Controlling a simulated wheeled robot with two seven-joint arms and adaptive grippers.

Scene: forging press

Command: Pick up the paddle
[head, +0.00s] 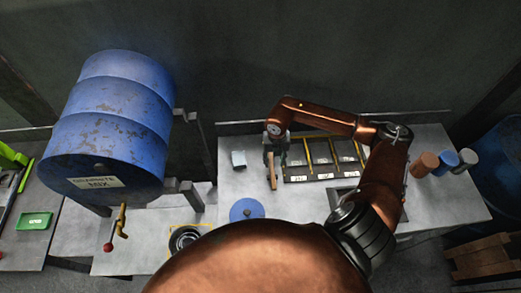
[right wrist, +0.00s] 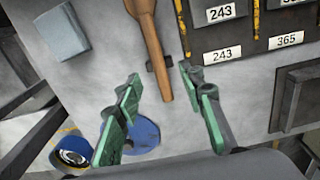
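The wooden paddle (head: 272,172) lies on the grey table, left of the partitioned tray; in the right wrist view the paddle (right wrist: 152,45) shows as a brown shaft running down between the finger lines. My right gripper (head: 279,150) is over the paddle in the head view. In the right wrist view the right gripper (right wrist: 160,75) is open, with its green-padded fingers apart on both sides of the paddle's narrow end. I see no contact. My left gripper is not in view.
A black partitioned tray (head: 321,178) with number labels stands right of the paddle. A grey block (head: 238,159) and a blue disc (head: 246,210) lie to the left. Several cups (head: 446,161) stand at the right end. A large blue drum (head: 112,122) is at left.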

